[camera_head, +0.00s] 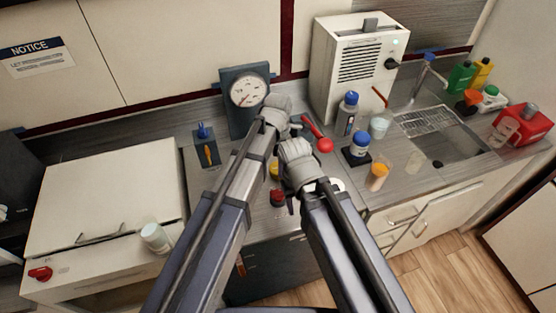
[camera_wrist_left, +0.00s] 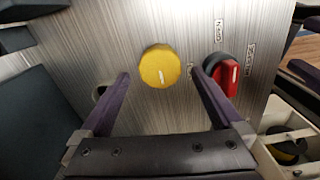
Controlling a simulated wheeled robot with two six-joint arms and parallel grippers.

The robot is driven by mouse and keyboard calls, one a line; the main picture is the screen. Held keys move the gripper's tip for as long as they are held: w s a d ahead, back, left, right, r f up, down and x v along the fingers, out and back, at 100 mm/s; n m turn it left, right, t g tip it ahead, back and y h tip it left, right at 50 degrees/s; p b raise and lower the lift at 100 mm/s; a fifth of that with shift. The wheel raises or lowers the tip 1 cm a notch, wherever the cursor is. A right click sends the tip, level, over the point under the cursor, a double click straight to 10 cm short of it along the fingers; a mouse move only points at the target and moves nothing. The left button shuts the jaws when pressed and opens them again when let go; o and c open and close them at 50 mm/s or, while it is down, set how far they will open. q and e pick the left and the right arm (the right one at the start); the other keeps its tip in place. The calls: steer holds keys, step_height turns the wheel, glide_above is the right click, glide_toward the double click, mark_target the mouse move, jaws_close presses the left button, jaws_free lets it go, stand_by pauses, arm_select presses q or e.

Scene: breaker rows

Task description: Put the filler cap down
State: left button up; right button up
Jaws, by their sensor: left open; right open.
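A round yellow cap (camera_wrist_left: 160,65) with a white mark sits on the brushed-metal panel (camera_wrist_left: 120,30) in the left wrist view. I take it as the filler cap. It shows only partly in the head view (camera_head: 274,170), beside my arms. My left gripper (camera_wrist_left: 161,73) is open, with one finger on each side of the cap; I cannot tell whether they touch it. In the head view my left gripper (camera_head: 277,112) is the higher one and its fingers are hidden. My right gripper (camera_head: 297,155) is just below it, open, its fingers mostly hidden.
A red-and-black knob (camera_wrist_left: 228,74) is right of the cap, close to the finger. A dark hole (camera_wrist_left: 100,92) is by the left finger. A gauge (camera_head: 247,91) stands behind. Bottles and cups, including a blue-capped bottle (camera_head: 348,113), stand to the right.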

arm_select(q)
step_height(320, 180, up, 9)
steer(key=p, duration=0.7)
steer(key=shift+p, duration=0.35)
steer(key=shift+f, duration=0.1)
steer(key=s+a+m, duration=0.5)
steer(key=a+m, duration=0.4)
steer(key=m, duration=0.1)
steer(key=s+a+m, duration=0.6)
steer(key=a+m, duration=0.2)
steer(key=m, duration=0.2)
steer(key=s+d+f+m+b, duration=0.1)
steer(key=s+d+m, duration=0.1)
steer(key=d, duration=0.3)
steer(key=s+d+f+m+y+b, duration=0.1)
steer(key=s+d+m+b, duration=0.1)
steer(key=d, duration=0.4)
steer(key=shift+s+f, duration=0.35)
steer(key=shift+s, duration=0.45)
